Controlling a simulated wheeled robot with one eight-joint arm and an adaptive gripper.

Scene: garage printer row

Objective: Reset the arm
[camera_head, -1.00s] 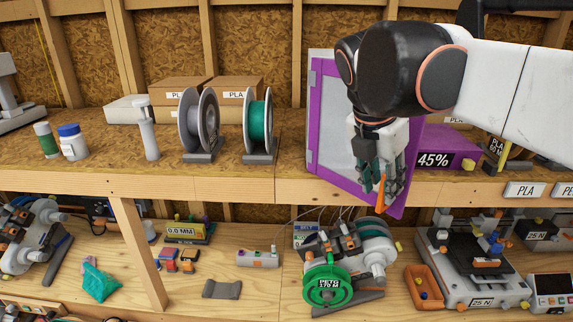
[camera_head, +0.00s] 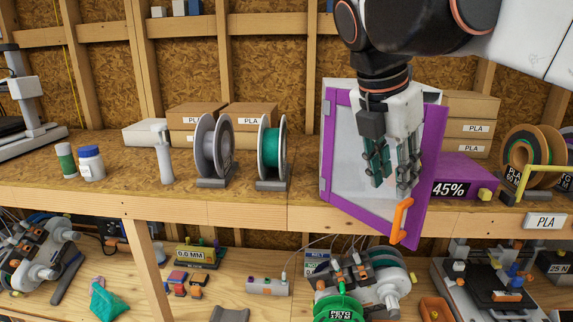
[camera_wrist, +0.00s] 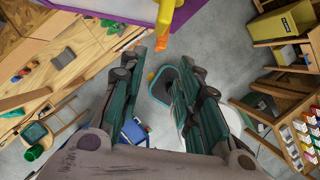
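My gripper (camera_head: 393,182) hangs fingers-down in front of the purple-framed door (camera_head: 334,150) of a box on the upper shelf. Its two teal-lined fingers are apart with nothing between them. In the wrist view the gripper (camera_wrist: 172,78) also shows its fingers spread, with floor seen between them. The orange handle (camera_head: 400,220) on the door's lower right edge is just below and to the right of the fingertips, apart from them. The door stands ajar, swung out past the shelf's front edge.
Filament spools, one grey (camera_head: 213,148) and one green (camera_head: 272,147), stand left of the door. A purple unit reading 45% (camera_head: 468,172) sits to the right. The lower shelf holds a green PETG spool (camera_head: 338,308). The wrist view shows a wooden rack (camera_wrist: 290,100) at right.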

